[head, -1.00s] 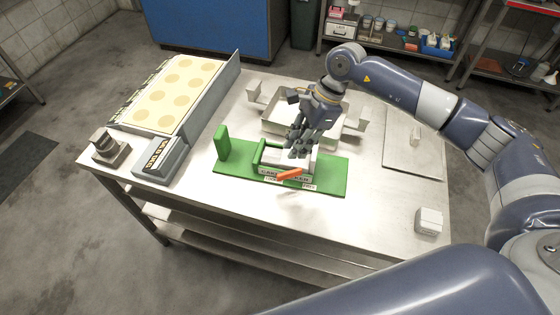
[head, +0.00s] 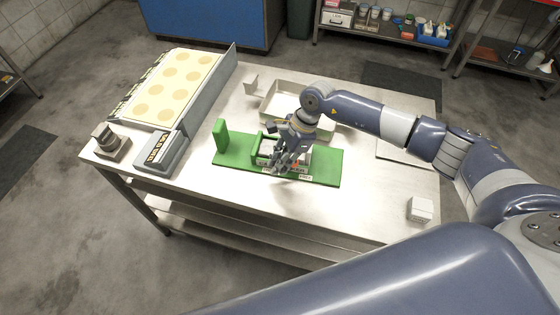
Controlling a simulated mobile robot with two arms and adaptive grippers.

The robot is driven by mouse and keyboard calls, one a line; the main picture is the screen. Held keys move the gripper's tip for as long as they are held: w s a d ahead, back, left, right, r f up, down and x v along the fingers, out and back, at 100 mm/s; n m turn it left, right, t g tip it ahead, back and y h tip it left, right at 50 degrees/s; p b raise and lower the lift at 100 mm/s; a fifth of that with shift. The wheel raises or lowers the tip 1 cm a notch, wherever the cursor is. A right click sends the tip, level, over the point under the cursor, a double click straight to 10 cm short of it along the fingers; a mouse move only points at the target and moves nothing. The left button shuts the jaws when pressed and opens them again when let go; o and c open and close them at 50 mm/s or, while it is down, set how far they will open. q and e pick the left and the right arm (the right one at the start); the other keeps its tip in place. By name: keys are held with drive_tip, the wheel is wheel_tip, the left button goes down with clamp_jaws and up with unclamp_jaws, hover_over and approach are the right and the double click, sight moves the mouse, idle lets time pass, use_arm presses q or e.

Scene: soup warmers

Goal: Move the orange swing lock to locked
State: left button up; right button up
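A green fixture base (head: 325,170) lies on the steel table, with an upright green block at its left end. A labelled housing in a green frame (head: 256,147) sits at its middle. The orange swing lock (head: 296,164) shows only as a small orange-red bit behind my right gripper's fingers. My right gripper (head: 284,167) is over the front of the housing, its fingers pointing down at the lock. Whether they touch it, and how far apart they are, is too small to tell. My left gripper is out of view.
An open metal tray (head: 282,95) stands behind the fixture. A warmer with a dotted top (head: 172,88) and a grey labelled box (head: 163,152) stand at left, next to a dark stepped object (head: 110,142). A white cube (head: 420,208) is at front right. The table front is clear.

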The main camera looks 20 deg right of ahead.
clamp_jaws()
drive_tip(key=shift+w+m+t+b, duration=0.3)
drive_tip(key=shift+m+b, duration=0.4)
drive_tip(key=shift+m, duration=0.1)
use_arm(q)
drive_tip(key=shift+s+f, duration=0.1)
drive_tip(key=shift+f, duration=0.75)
use_arm(e)
drive_tip(key=shift+w+r+m+t, duration=0.1)
drive_tip(key=shift+w+m+t, duration=0.2)
drive_tip(key=shift+m, duration=0.3)
drive_tip(key=shift+o, duration=1.6)
unclamp_jaws()
drive_tip(key=shift+s, duration=0.1)
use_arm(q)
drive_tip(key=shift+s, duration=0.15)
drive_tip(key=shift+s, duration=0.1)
